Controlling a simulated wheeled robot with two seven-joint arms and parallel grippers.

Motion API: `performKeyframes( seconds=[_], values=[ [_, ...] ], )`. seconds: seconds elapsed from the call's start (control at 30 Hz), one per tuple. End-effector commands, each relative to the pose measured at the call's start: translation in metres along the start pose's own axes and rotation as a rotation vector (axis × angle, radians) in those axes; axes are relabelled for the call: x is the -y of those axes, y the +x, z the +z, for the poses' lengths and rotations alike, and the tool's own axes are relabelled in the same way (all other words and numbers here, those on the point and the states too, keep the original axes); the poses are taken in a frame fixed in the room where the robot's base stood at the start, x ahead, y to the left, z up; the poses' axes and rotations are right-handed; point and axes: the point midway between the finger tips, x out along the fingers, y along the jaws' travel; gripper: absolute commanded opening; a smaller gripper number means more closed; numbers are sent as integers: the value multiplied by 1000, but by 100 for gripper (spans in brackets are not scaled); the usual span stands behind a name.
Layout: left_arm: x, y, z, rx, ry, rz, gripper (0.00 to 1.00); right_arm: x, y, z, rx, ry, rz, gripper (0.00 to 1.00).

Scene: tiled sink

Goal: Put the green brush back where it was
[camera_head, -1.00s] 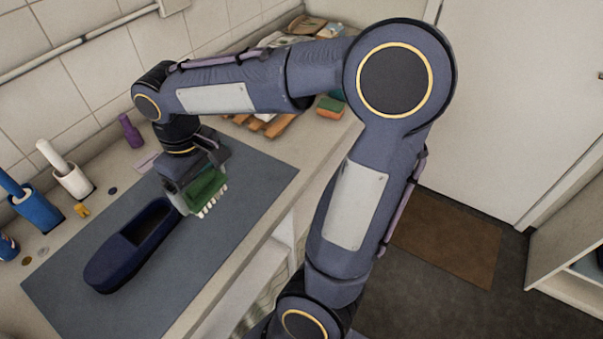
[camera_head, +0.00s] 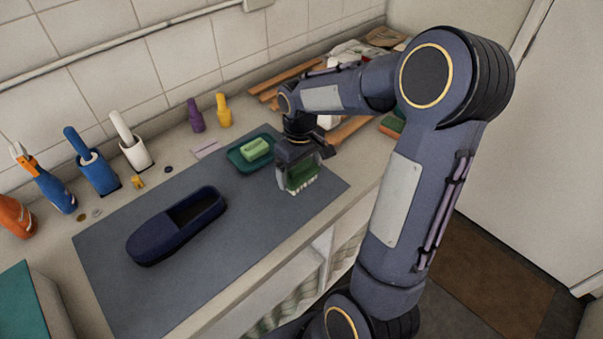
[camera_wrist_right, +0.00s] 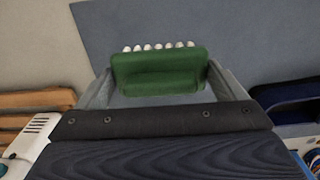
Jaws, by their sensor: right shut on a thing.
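The green brush (camera_head: 302,176), with white bristles pointing down, is held in my right gripper (camera_head: 297,172) above the right end of the grey mat (camera_head: 110,255). In the right wrist view the brush (camera_wrist_right: 158,72) sits between the two fingers, bristles away from the palm. The right gripper (camera_wrist_right: 158,85) is shut on it. A dark blue shoe (camera_head: 165,240) lies on the mat to the left. A green dish with a light green soap bar (camera_head: 256,149) stands on the mat's back edge, left of the gripper. My left gripper is not in view.
Along the wall stand a purple bottle (camera_head: 196,115), a yellow bottle (camera_head: 223,110), a white holder (camera_head: 137,153), a blue holder (camera_head: 98,174) and an orange-and-blue bottle (camera_head: 54,190). A wooden rack (camera_head: 350,130) and a green-orange sponge (camera_head: 391,125) lie at the right. The mat's middle is clear.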

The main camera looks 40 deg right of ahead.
Motion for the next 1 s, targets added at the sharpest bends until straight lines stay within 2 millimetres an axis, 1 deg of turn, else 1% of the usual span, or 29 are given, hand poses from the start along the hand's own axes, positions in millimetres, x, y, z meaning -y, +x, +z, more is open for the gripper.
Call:
performKeyframes(
  seconds=[0.23,0.3,0.43,0.73,0.83,0.87,0.9,0.93,1.0],
  values=[
    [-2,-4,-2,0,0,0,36,-13,19,-9,1,1,0,66],
    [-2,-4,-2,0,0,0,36,-12,31,-8,4,-1,-1,66],
    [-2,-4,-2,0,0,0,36,-12,45,-8,2,-1,0,66],
    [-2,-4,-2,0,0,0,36,-12,48,-8,-1,0,1,66],
    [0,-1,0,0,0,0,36,-12,52,-8,-1,0,1,66],
    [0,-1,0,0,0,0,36,-12,52,-8,-1,0,0,92],
    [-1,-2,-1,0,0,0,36,-12,51,-8,-1,0,0,97],
    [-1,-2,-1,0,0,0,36,-12,50,-8,-1,0,0,100],
    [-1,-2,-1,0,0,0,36,-11,50,-8,-1,-1,0,100]
  ],
)
